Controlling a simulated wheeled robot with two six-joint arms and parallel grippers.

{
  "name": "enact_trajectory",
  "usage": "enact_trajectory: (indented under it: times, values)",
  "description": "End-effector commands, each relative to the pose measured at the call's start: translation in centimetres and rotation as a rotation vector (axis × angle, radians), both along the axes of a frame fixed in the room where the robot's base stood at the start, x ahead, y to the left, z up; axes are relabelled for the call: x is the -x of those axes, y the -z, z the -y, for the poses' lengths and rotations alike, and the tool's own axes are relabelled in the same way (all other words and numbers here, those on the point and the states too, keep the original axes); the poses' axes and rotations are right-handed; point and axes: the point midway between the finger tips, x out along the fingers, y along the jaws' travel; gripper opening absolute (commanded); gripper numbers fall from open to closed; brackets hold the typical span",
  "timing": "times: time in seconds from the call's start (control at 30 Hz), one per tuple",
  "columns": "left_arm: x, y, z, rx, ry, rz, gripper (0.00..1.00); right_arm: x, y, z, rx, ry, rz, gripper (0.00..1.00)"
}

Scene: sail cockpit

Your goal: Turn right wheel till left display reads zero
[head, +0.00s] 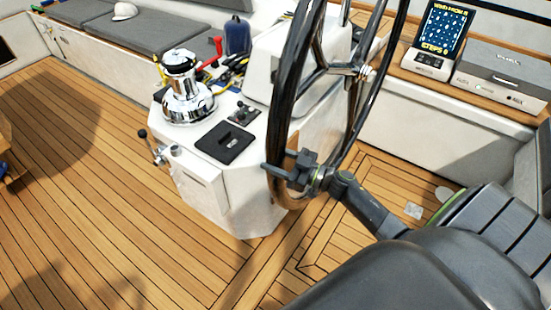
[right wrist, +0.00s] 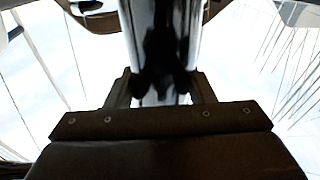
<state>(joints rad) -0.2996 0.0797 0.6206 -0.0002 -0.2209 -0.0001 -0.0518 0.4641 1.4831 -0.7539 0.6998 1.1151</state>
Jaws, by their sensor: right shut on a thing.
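The right wheel (head: 281,125) is a large dark-rimmed steering wheel with metal spokes, standing upright in front of the white console in the head view. My right gripper (head: 285,174) is shut on the lower part of its rim. In the right wrist view the rim (right wrist: 158,40) runs up between the fingers of my right gripper (right wrist: 160,88). A display (head: 445,28) stands at the upper right with yellow text that seems to read "STEPS 0"; its upper line is hard to read. My left gripper is not in view.
A chrome winch (head: 186,95) and a black pad (head: 224,142) sit on the white console (head: 205,190). A grey box (head: 503,78) stands beside the display. A white cap (head: 124,11) lies on grey cushions.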

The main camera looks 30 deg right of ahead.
Motion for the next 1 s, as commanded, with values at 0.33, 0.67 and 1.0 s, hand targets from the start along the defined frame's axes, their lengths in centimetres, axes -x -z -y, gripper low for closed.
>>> enact_trajectory:
  times: [0.33,0.67,1.0]
  values:
    - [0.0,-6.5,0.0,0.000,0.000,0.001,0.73,-0.2,-6.9,0.4,-0.088,-0.002,-0.031,0.08]
    - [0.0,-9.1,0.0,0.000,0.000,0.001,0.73,-0.5,-9.8,0.9,-0.137,-0.001,-0.052,0.08]
    - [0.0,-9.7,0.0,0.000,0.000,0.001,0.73,-0.6,-10.4,1.1,-0.150,0.000,-0.058,0.08]
